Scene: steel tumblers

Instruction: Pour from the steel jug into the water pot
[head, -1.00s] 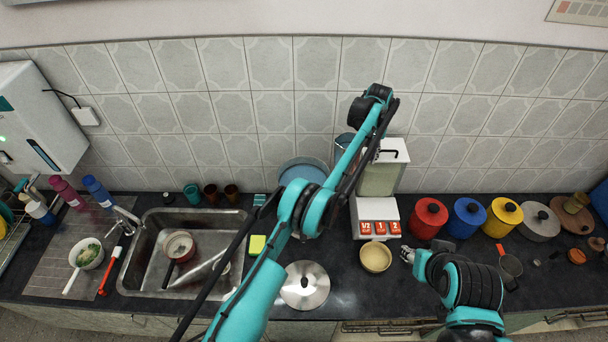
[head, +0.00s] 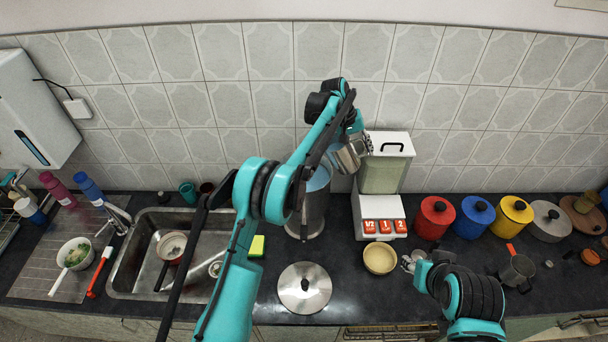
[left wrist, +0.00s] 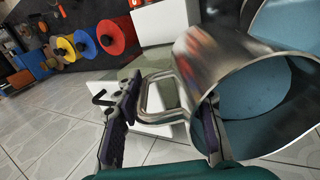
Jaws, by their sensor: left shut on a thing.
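The steel jug (head: 345,156) is up in the air in the head view, tilted, above the back right rim of the water pot (head: 309,214). My left gripper (head: 357,142) is shut on the jug's handle. In the left wrist view my left gripper (left wrist: 128,100) is at the handle, and the jug's shiny wall (left wrist: 207,62) fills the middle. A blue surface shows beyond the jug. My arm hides part of the pot, a tall steel cylinder with blue inside. I cannot see a stream. My right gripper (head: 411,262) is low over the counter; its fingers are too small to judge.
A white dispenser (head: 382,212) stands just right of the pot. A steel lid (head: 304,288) and a cream bowl (head: 380,258) lie in front. The sink (head: 140,262) is at left, with a yellow sponge (head: 257,246) by it. Coloured canisters (head: 472,215) line the right.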

